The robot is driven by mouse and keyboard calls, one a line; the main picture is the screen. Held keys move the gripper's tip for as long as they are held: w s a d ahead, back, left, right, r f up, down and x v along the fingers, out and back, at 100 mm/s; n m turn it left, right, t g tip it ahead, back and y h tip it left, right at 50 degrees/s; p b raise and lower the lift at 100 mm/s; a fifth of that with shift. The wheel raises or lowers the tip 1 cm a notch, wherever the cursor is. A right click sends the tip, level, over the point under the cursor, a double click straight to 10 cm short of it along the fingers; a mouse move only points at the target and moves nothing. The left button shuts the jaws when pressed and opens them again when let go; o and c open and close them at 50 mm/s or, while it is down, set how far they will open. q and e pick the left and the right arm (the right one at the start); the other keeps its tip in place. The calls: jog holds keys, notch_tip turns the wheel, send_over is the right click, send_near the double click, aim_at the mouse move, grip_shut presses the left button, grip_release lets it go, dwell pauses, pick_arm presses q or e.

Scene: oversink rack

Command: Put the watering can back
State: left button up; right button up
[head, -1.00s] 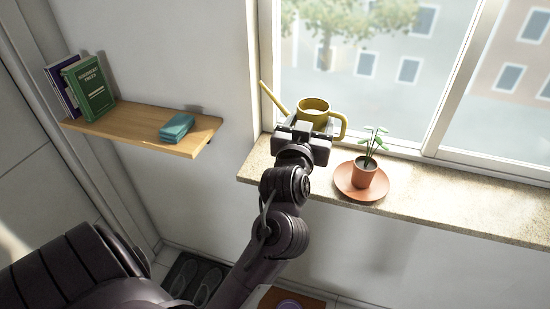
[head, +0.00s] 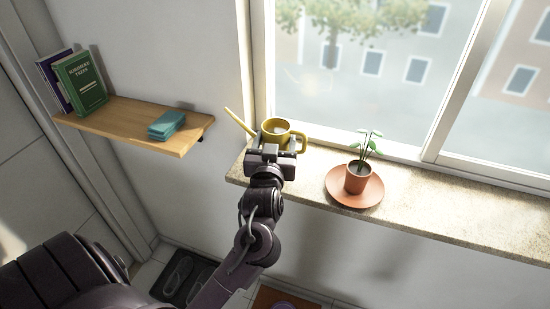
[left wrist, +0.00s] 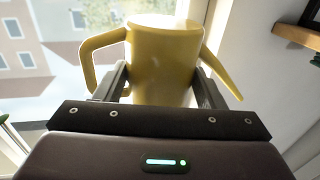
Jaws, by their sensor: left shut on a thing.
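The yellow watering can (head: 282,131) is over the left end of the window sill (head: 420,207), close to the window frame. It looks upright, with its spout to the left and its handle to the right. My left gripper (head: 272,150) is shut on the can's body from the near side. In the left wrist view the can (left wrist: 165,55) sits between the two fingers of the gripper (left wrist: 163,88). The gripper hides the can's base in the head view, so I cannot tell whether it touches the sill. My right gripper is out of view.
A potted plant (head: 358,178) stands on a terracotta saucer (head: 338,193) to the right of the can. A wooden shelf (head: 125,118) on the left wall holds books (head: 82,84) and a teal stack (head: 167,125). The sill right of the saucer is clear.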

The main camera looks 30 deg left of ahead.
pick_arm(q)
jog(key=shift+f, duration=0.65)
notch_tip(320, 180, down, 4)
jog(key=shift+r, duration=0.2)
jog(key=shift+f, duration=0.25)
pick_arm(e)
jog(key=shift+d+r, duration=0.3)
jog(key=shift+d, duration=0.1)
pick_arm(q)
jog(key=shift+f, duration=0.1)
jog(key=o, duration=1.2)
jog(key=shift+s, duration=0.1)
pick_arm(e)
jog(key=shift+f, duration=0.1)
